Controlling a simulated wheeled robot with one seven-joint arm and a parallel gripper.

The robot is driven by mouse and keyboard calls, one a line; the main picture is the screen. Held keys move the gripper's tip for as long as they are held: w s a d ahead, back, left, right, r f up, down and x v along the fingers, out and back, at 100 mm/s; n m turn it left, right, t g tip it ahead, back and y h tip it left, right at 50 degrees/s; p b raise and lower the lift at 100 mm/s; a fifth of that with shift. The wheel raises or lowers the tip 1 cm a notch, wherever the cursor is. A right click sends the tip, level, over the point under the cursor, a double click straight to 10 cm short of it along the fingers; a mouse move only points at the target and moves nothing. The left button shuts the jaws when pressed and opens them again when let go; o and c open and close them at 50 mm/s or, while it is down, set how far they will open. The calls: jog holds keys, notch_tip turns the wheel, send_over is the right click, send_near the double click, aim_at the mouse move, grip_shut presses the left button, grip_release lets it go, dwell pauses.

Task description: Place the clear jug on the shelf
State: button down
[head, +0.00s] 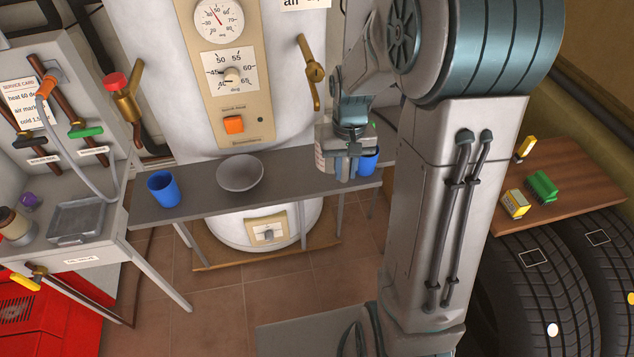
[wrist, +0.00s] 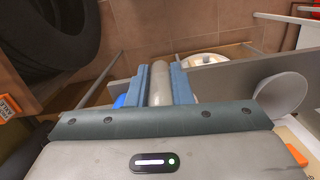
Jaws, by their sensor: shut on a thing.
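My gripper (head: 348,168) is shut on the clear jug (head: 324,157), near the right end of the grey shelf (head: 205,190) in front of the boiler. In the wrist view the clear jug (wrist: 160,84) shows as a pale, see-through cylinder between the two blue-grey fingers (wrist: 160,88). My gripper hides much of the jug in the head view. I cannot tell whether the jug touches the grey shelf.
The grey shelf bears a blue cup (head: 163,189), a grey bowl (head: 240,173) and another blue cup (head: 369,162) beside my gripper. A wooden shelf (head: 570,175) with small boxes is at the right, above tyres (head: 540,285). A side bench with a metal tray (head: 76,222) is at the left.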

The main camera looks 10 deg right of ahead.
aim_at(325, 170)
jog(key=s+d+t+b, duration=0.1)
jog(key=s+b, duration=0.2)
jog(key=s, duration=0.1)
jog(key=shift+m, duration=0.3)
jog(key=w+a+f, duration=0.1)
jog(key=w+f, duration=0.1)
jog(key=w, duration=0.1)
jog(key=w+a+f, duration=0.1)
jog(key=w+f, duration=0.2)
jog(key=w, duration=0.1)
jog(key=w+a+f, duration=0.2)
jog(key=w, duration=0.1)
jog(key=shift+w+f, duration=0.2)
jog(key=shift+w, duration=0.2)
jog(key=shift+f, duration=1.95)
jog(key=shift+f, duration=0.15)
jog(key=c, duration=1.3)
grip_release()
